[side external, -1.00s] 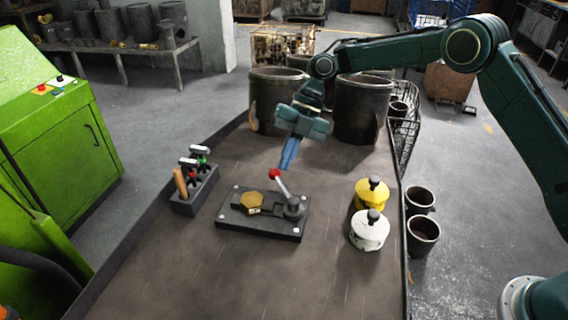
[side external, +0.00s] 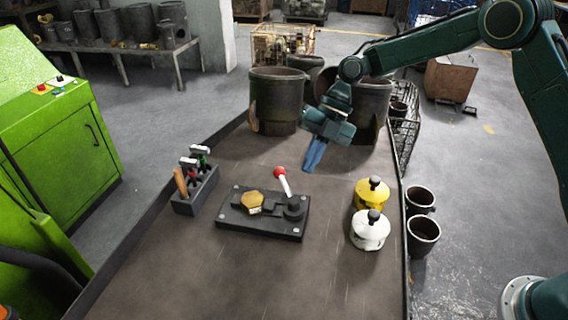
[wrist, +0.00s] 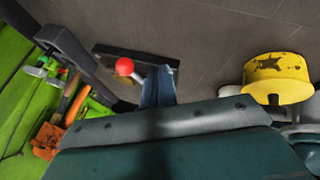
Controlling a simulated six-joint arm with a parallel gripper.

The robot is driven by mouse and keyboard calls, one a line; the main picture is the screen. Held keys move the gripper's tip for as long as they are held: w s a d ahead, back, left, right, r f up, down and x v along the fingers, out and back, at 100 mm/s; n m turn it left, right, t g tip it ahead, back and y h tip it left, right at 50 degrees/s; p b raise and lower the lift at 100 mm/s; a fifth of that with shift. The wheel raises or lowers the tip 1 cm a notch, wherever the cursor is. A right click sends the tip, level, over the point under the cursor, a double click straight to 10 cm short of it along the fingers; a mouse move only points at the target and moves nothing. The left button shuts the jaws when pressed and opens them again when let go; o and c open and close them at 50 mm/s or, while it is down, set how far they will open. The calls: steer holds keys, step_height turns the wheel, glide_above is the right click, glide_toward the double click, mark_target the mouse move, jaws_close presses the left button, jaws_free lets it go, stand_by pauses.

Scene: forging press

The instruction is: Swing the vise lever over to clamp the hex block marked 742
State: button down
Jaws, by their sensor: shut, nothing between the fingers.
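The vise (side external: 232,218) is a dark plate with bolts at its corners, lying on the bench. A brass-coloured hex block (side external: 251,200) with a small pale tag sits on it; the marking is too small to read. The lever (side external: 286,186) has a red ball and rises from a round pivot at the vise's right end, leaning up and left. My gripper (side external: 311,167) is shut and empty, above the bench just right of the red ball and apart from it.
A tool rack (side external: 196,192) stands left of the vise. A yellow pot (side external: 371,193) and a white pot (side external: 369,232) with black knobs stand to its right. Large dark cylinders (side external: 278,100) stand at the back. The bench's front is clear.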

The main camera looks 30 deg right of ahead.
steer(key=shift+s+d+m+t, duration=0.45)
steer(key=shift+s+m, duration=0.2)
steer(key=shift+m, duration=0.1)
steer(key=shift+s+d+m+t, duration=0.4)
steer(key=shift+s+m, duration=0.2)
steer(key=shift+m, duration=0.15)
steer(key=shift+s+d+m+t, duration=0.2)
steer(key=shift+s+m+t, duration=0.25)
steer(key=shift+s+m, duration=0.25)
steer(key=shift+s+d+m+t, duration=0.2)
steer(key=shift+s+m+t, duration=0.2)
steer(key=shift+s+m, duration=0.25)
steer(key=shift+s+m+t+h, duration=0.4)
steer(key=shift+s+m+t, duration=0.6)
steer(key=shift+s+m, duration=0.65)
steer(key=shift+s+a+m+t+h, duration=0.1)
steer(key=shift+s+m+t+h, duration=0.25)
steer(key=shift+s+m, duration=0.55)
steer(key=s, duration=0.3)
steer(key=shift+s+d+r, duration=0.1)
steer(key=shift+d+r, duration=0.25)
steer(key=shift+d, duration=0.05)
steer(key=s+d+r+m+h, duration=0.2)
steer(key=s+d+r+m, duration=0.4)
steer(key=r, duration=0.5)
steer(key=shift+s+d+r+m, duration=0.15)
steer(key=shift+s+d+m, duration=0.15)
steer(key=shift+s+d, duration=0.65)
